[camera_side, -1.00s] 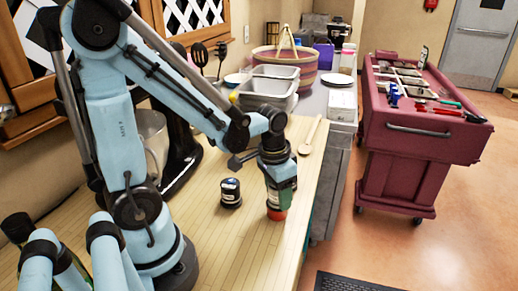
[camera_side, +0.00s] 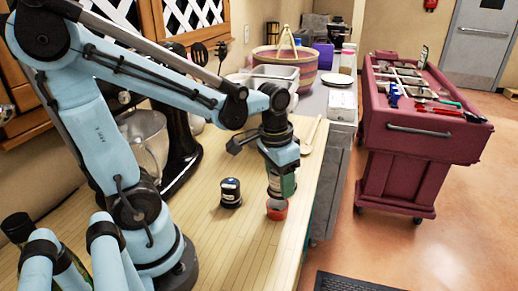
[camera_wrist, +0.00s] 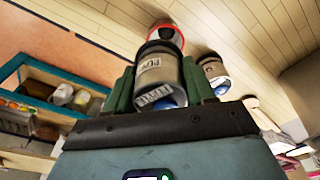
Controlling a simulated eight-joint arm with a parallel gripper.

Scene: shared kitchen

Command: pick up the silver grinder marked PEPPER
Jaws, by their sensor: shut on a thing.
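The silver grinder marked PEPPER (camera_wrist: 155,72) is between the two green fingers of my gripper (camera_wrist: 160,80) in the wrist view. My gripper is shut on it, and its label faces the camera. In the side view my gripper (camera_side: 282,183) hangs just above a small red cup (camera_side: 277,211), and the fingers mostly hide the grinder there. The red cup also shows beyond the grinder in the wrist view (camera_wrist: 180,38). A second grinder with a dark label (camera_side: 231,194) stands upright on the counter, left of the cup; its marking is not readable.
The wooden counter (camera_side: 262,250) is clear in front of the cup. A wooden spoon (camera_side: 311,136) lies behind my gripper. Metal pans (camera_side: 270,80) and a woven basket (camera_side: 300,62) stand further back. A stand mixer is at the left, and a red cart (camera_side: 420,135) is across the aisle.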

